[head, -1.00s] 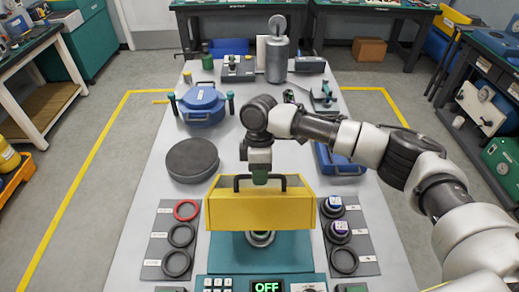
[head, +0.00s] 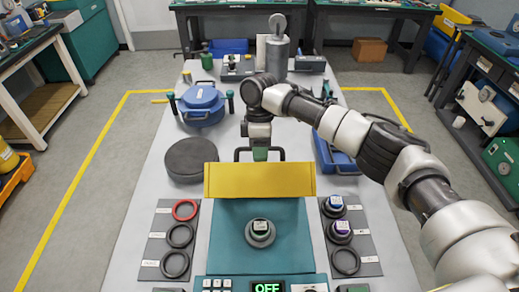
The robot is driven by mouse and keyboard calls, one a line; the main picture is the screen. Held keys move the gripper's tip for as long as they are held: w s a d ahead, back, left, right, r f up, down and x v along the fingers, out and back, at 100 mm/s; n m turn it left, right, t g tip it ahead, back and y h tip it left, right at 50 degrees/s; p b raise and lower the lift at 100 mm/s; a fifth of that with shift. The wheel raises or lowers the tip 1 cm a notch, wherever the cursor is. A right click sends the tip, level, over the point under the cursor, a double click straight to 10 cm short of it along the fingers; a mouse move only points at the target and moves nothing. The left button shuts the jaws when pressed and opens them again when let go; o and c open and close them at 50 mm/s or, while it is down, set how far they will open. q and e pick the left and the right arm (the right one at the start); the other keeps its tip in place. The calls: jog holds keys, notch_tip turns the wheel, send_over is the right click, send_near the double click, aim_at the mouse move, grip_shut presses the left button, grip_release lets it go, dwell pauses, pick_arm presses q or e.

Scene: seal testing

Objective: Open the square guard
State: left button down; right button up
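The square guard (head: 259,180) is a yellow panel with a black handle (head: 240,154) on its far side. It is swung back, and the teal base (head: 231,246) in front of it lies uncovered. A round grey fixture with a green-and-white top (head: 260,231) shows on that base. My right gripper (head: 260,153) is at the middle of the handle and appears shut on it; the fingertips are small and partly hidden. My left gripper is not in view.
A dark disc (head: 191,158), a blue round vessel (head: 202,104) and a blue tray (head: 333,160) stand beyond. The display (head: 268,286) reads OFF.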

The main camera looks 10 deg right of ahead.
jog(key=o, duration=0.3)
jog(key=shift+w, duration=0.15)
jog(key=shift+o, duration=0.2)
jog(key=shift+r, duration=0.15)
jog(key=shift+r, duration=0.1)
notch_tip(320, 180, up, 7)
jog(key=p, duration=0.7)
jog(key=shift+p, duration=0.3)
